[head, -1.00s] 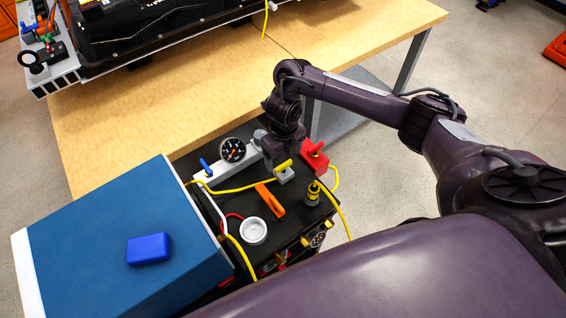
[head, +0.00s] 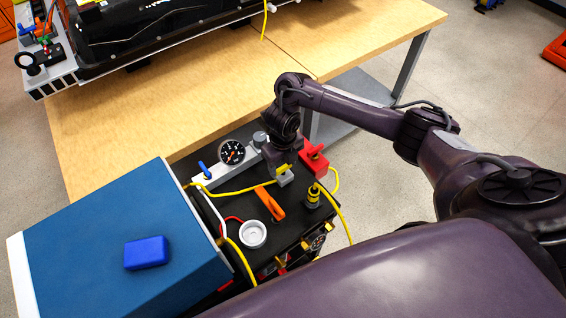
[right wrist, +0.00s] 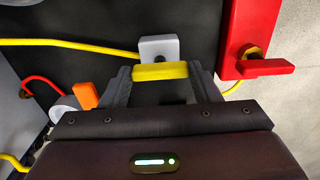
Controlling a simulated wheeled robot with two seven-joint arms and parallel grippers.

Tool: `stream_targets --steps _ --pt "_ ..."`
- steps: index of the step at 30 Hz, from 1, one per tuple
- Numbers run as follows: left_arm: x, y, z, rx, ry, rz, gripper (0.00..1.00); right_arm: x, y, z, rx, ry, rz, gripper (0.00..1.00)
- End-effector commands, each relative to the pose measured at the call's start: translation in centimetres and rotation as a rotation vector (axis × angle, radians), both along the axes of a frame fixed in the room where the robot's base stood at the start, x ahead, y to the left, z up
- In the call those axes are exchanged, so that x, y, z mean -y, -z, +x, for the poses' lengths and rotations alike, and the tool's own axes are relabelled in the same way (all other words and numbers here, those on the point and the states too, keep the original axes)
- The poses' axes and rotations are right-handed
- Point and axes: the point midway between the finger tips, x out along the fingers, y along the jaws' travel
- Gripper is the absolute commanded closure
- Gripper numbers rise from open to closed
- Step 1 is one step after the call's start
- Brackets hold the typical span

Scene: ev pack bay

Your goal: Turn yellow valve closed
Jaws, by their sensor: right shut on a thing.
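The yellow valve handle (head: 283,168) sits on a small grey block (head: 286,179) on the black cart top, at the end of a yellow hose. My right gripper (head: 284,164) is over it and partly hides it in the head view. In the right wrist view, the yellow handle (right wrist: 160,71) lies crosswise between the two fingers of my right gripper (right wrist: 162,80), which is shut on it. The grey block (right wrist: 159,47) shows just beyond the handle. My left gripper is not in view.
A red block with a red handle (head: 314,158) stands close to the right of the gripper. A pressure gauge (head: 232,152), blue lever (head: 204,168), orange handle (head: 270,203) and white cup (head: 253,234) are nearby. A blue box (head: 110,235) fills the left.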

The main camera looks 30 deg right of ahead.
Motion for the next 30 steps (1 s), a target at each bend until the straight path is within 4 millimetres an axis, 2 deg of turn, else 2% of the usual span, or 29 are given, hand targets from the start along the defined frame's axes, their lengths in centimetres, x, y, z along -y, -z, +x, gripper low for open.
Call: stream_targets --steps 11,30 --pt "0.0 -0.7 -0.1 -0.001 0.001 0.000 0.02 0.0 -0.2 0.0 0.000 0.118 0.000 0.66" --pt "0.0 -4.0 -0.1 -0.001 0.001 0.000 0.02 0.0 -0.3 0.0 -0.001 0.699 -0.001 0.66"
